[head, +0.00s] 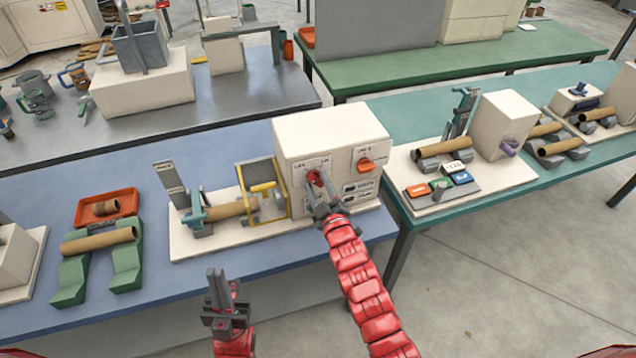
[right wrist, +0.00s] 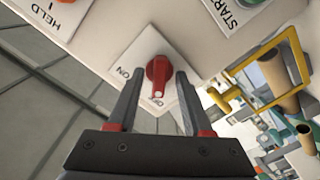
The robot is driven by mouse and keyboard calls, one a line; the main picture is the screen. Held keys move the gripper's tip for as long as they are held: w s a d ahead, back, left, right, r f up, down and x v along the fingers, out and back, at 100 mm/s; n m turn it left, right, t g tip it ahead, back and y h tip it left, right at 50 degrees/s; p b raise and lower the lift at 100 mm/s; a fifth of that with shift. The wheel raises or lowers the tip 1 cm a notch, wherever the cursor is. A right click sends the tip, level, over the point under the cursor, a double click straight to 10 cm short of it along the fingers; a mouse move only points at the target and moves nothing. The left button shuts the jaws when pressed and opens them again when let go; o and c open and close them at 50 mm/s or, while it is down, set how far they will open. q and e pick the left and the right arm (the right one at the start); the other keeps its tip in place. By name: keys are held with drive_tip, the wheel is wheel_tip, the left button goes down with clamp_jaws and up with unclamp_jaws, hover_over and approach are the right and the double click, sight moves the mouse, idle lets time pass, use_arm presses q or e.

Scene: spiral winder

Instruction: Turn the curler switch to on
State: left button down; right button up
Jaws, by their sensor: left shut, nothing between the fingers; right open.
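The curler switch is a red knob (right wrist: 158,72) on a white plate with ON and OFF lettering, seen in the right wrist view. Its white-marked end points toward the OFF lettering. My left gripper (head: 217,275) is shut and empty, in front of the table edge.
An orange knob (head: 365,165) is on the same panel, to the right. A yellow guard frame (head: 262,187) and a brown tube (head: 228,211) are left of the box. Green supports (head: 127,266) carry another tube. A gap separates the blue table (head: 190,300) from the green one.

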drive_tip(key=shift+c, duration=0.3)
clamp_jaws()
drive_tip(key=shift+f, duration=0.1)
drive_tip(key=shift+f+m+b, duration=0.1)
drive_tip(key=shift+m+b, duration=0.6)
drive_tip(key=shift+b, duration=0.25)
drive_tip(key=m+b, duration=0.6)
drive_tip(key=b, duration=0.1)
drive_tip(key=shift+m+b, duration=0.35)
drive_tip(key=shift+m, duration=0.05)
drive_tip(key=m+b, duration=0.2)
drive_tip(key=m, duration=0.1)
drive_tip(key=shift+m, duration=0.3)
drive_tip(key=shift+m+b, duration=0.7)
drive_tip(key=shift+m, duration=1.3)
